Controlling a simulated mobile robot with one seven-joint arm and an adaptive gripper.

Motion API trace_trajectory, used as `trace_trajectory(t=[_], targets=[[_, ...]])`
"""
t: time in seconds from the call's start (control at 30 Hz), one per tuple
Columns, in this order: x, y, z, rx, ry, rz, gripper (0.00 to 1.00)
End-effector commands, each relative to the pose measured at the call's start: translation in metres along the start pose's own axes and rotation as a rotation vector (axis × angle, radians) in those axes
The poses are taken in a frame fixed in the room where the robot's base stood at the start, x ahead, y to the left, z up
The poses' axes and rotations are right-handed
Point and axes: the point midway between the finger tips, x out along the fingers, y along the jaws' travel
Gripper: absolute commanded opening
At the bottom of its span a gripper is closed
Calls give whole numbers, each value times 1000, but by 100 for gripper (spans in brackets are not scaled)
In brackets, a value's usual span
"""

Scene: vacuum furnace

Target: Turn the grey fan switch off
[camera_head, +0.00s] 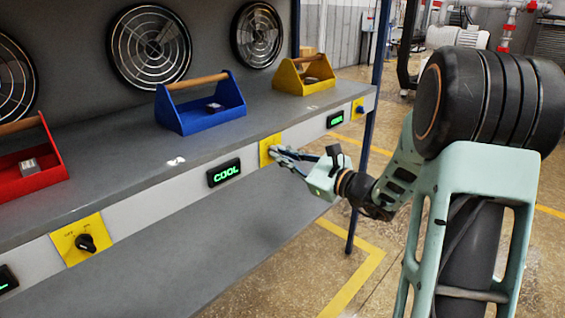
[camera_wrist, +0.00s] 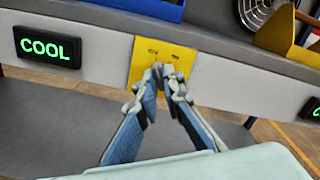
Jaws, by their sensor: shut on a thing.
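The middle yellow switch plate (camera_head: 264,158) is on the white front panel of the bench, to the right of a display reading COOL (camera_head: 224,172). It also shows in the wrist view (camera_wrist: 139,60), where the display (camera_wrist: 47,47) is to its left. My gripper (camera_head: 274,153) reaches this plate from the right. In the wrist view my gripper's fingertips (camera_wrist: 162,74) are closed around the grey switch knob (camera_wrist: 160,68) in the middle of the plate. The fingers hide most of the knob, so I cannot tell which way it points.
A black knob (camera_head: 86,243) is on the left plate and a blue knob (camera_head: 360,109) on the right one. Red (camera_head: 55,160), blue (camera_head: 208,121) and yellow (camera_head: 290,84) toolboxes stand on the bench top (camera_head: 120,180). Several round fans (camera_head: 150,47) are on the back wall.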

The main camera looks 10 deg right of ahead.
Motion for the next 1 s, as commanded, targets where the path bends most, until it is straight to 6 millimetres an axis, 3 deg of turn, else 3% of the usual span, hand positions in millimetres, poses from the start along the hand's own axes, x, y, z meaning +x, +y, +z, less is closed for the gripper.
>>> trace_trajectory(t=[0.57,0.6,0.73,1.0], targets=[[0,0,-1,-35,2,1,0],[0,0,-1,-35,2,1,10],[0,0,-1,-35,2,1,24],[0,0,0,-34,1,0,25]])
